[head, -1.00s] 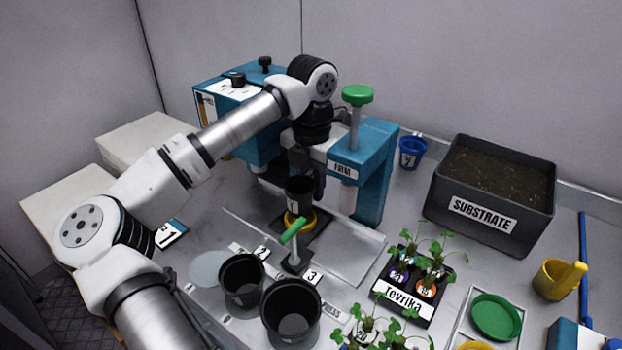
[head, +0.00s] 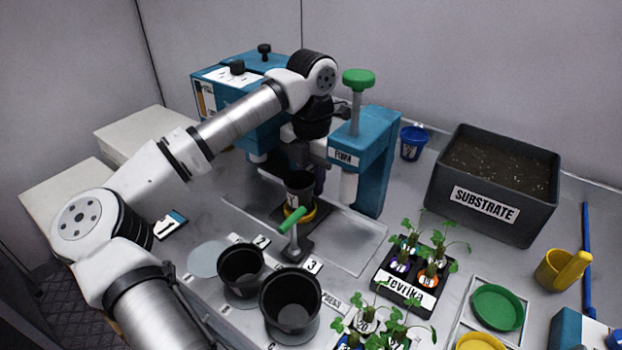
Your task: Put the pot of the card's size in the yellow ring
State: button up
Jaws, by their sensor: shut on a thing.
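A small black pot (head: 299,187) with a white label stands upright at the yellow ring (head: 309,215). Whether it is fully seated in the ring is hard to tell. My gripper (head: 312,180) is at the pot from behind, shut on it, with its fingers mostly hidden. A card (head: 171,225) reading 1 lies at the left of the table. Two larger black pots stand in front: a middle-sized one (head: 240,270) near the tag 2 and the largest (head: 291,303) near the tag 3. An empty grey disc (head: 206,259) lies left of them.
A blue press with a green knob (head: 358,79) stands around the ring. A green-handled lever (head: 292,221) is just in front of it. A substrate box (head: 487,207), a blue cup (head: 412,143) and a seedling tray (head: 402,292) stand to the right.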

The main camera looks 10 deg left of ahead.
jog(key=shift+f+b, duration=0.6)
jog(key=shift+f, duration=0.15)
jog(key=o, duration=1)
jog(key=shift+r, duration=0.15)
jog(key=r, duration=1.3)
jog(key=shift+w+r+b, duration=0.3)
jog(key=shift+w+b, duration=0.05)
